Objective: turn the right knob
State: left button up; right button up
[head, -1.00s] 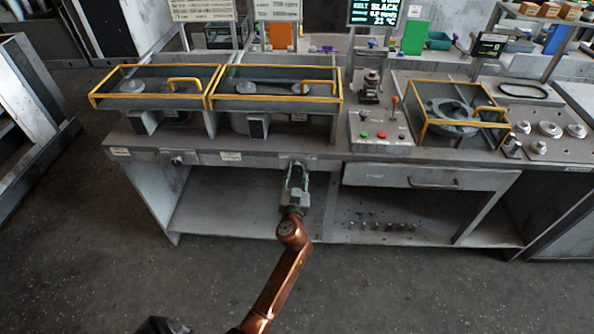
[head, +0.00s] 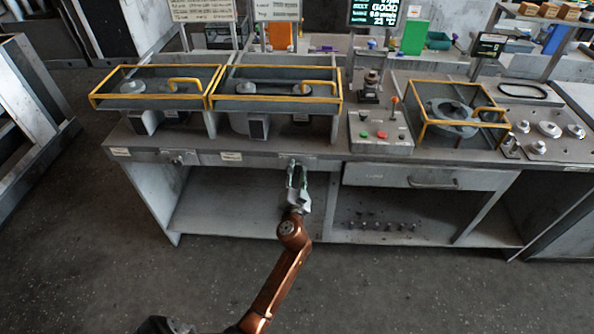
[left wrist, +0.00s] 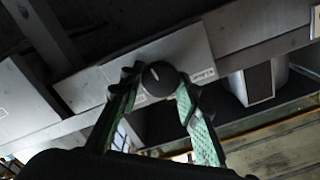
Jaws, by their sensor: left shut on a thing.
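The right knob (left wrist: 160,78) is a round black knob with a white pointer mark, on a light plate on the bench's front face. My left gripper (head: 297,170) reaches up to this front edge from below. In the left wrist view its green-padded fingers (left wrist: 157,90) stand on both sides of the knob, shut on it. The knob is mostly hidden by the fingers in the head view. A second knob (head: 177,160) sits further left on the same front face. My right gripper is not in view.
Yellow-framed guards (head: 160,97) stand on the bench above. A button box (head: 380,133) and a drawer (head: 432,178) are to the right. The lower shelf (head: 235,210) is behind my forearm. The floor in front is clear.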

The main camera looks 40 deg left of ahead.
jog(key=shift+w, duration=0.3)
pick_arm(q)
jog(key=o, duration=1.2)
jog(key=shift+c, duration=0.2)
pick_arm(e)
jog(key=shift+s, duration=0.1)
pick_arm(q)
jog(key=v, duration=0.7)
jog(key=shift+s, duration=0.25)
jog(key=shift+d, duration=0.15)
